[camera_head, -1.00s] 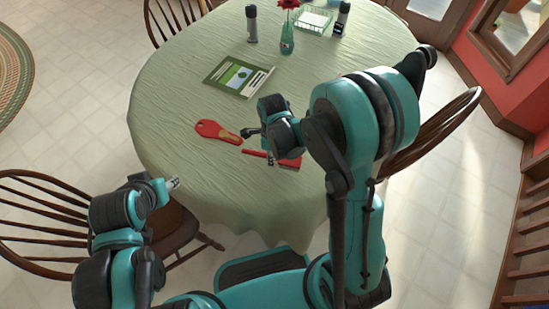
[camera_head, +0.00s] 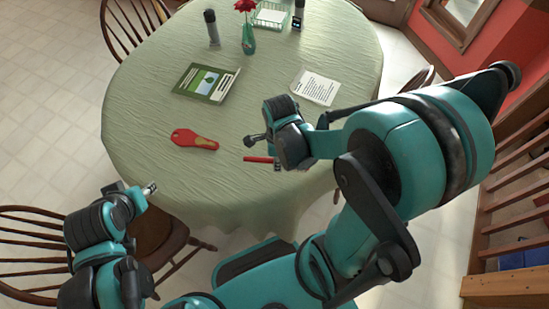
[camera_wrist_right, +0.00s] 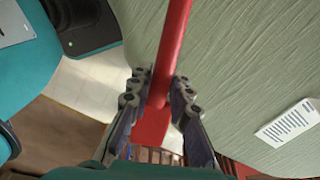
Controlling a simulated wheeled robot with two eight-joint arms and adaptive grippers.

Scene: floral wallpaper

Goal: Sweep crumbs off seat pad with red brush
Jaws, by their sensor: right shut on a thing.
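A red brush (camera_head: 257,159) is at the near right of the round table, its handle end pointing left. My right gripper (camera_head: 280,165) covers most of it in the head view. In the right wrist view, my right gripper (camera_wrist_right: 160,80) is shut on the long red handle (camera_wrist_right: 174,45), which passes between its fingers. My left gripper (camera_head: 150,188) is beside the table's near left edge, over the left chair, and its jaws are too small to read. The wooden chair seat (camera_head: 160,240) is partly hidden by my left arm. I cannot make out a seat pad or crumbs.
The table (camera_head: 150,95) has a pale green cloth. On it lie a red paddle-shaped item (camera_head: 193,139), a green booklet (camera_head: 205,82) and a printed sheet (camera_head: 316,87). A flower vase (camera_head: 248,40), dark cylinder (camera_head: 212,28) and wire basket (camera_head: 271,15) stand farther back.

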